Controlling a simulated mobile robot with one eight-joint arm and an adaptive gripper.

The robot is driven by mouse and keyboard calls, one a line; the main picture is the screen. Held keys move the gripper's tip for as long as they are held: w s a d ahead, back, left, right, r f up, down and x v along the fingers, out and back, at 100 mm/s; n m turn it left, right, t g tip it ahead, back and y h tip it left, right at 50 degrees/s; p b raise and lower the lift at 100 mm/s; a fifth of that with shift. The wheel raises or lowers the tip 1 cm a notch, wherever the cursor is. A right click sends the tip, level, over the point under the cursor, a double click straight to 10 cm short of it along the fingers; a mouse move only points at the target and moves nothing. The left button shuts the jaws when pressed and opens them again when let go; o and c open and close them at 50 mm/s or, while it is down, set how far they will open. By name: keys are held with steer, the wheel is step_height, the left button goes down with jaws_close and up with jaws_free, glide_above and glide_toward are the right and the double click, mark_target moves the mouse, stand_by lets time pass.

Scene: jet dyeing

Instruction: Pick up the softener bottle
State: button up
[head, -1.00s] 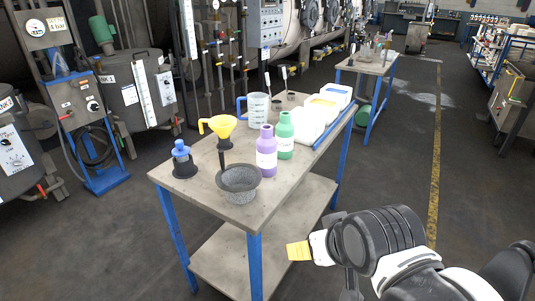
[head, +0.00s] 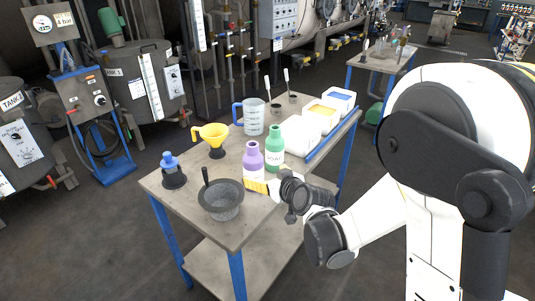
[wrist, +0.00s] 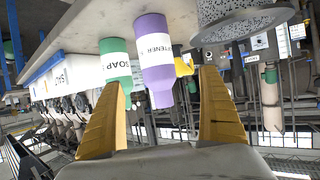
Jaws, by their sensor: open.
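The softener bottle (head: 251,161) is purple with a white label and stands upright on the grey worktable, beside the green soap bottle (head: 274,143). In the wrist view, which is upside down, the softener bottle (wrist: 154,62) shows between my yellow fingers, its label partly readable. The soap bottle (wrist: 115,66) is close to the left finger there. My gripper (head: 257,186) is low over the table's front side, pointing at the bottle and covering its lower part in the head view. The jaws (wrist: 164,78) are open and empty; contact with the bottle cannot be told.
A grey mortar bowl (head: 221,204) with a pestle stands just left of my gripper.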

mark_target(256, 159)
steer(key=b+x, duration=0.1)
steer(key=x, duration=0.3)
steer(key=b+x, duration=0.1)
steer(key=x, duration=0.3)
steer(key=b+x, duration=0.1)
steer(key=x, duration=0.3)
steer(key=shift+d+f+b, duration=0.15)
steer(key=shift+d+b, duration=0.15)
steer(key=shift+b, duration=0.05)
steer(key=c, duration=1.5)
steer(key=shift+r, duration=0.2)
step_height(256, 159, up, 4)
steer(key=shift+r+p, duration=0.1)
steer(key=shift+p, duration=1.15)
steer(key=s+d+r+p, duration=0.1)
steer(key=d+r, duration=0.1)
steer(key=d, duration=0.1)
steer(key=s+d+r+p, duration=0.1)
steer(key=s+d+r, duration=0.1)
steer(key=d, duration=0.2)
steer(key=s+d+r+p, duration=0.1)
steer(key=d+r, duration=0.1)
steer(key=d, duration=0.1)
steer(key=shift+s+d+r+p, duration=0.3)
steer(key=shift+s+d+p, duration=0.05)
steer(key=shift+d, duration=0.05)
